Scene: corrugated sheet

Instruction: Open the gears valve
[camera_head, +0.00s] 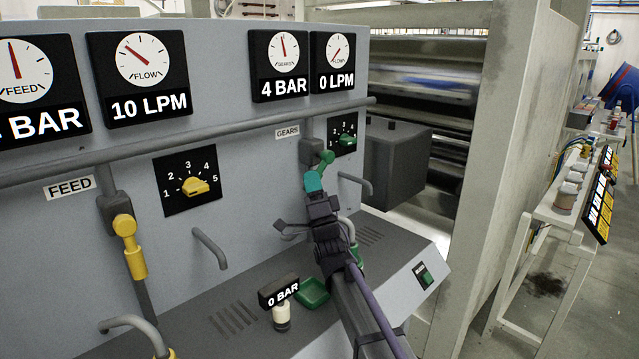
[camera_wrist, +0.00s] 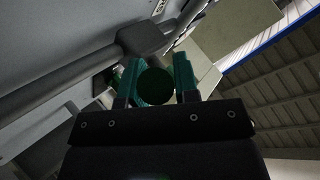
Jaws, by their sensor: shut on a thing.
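The gears valve is on the pipe under the GEARS label (camera_head: 287,132), with its green handle (camera_head: 327,157) pointing to the lower left in the head view. My gripper (camera_head: 314,181), with teal fingers, is at the lower end of that handle. In the wrist view my gripper (camera_wrist: 155,82) has one finger on each side of the round dark green handle end (camera_wrist: 155,87) and is shut on it. The gears gauge (camera_head: 280,64) reads 4 BAR, and the gears flow gauge (camera_head: 332,62) reads 0 LPM. My gripper hides part of the handle.
The feed valve has a yellow handle (camera_head: 130,246) hanging straight down at the left. A yellow dial (camera_head: 194,186) and a green dial (camera_head: 347,141) are on the panel. A bent grey pipe (camera_head: 355,183) stands out close to my gripper. A 0 BAR display (camera_head: 279,291) stands on the ledge.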

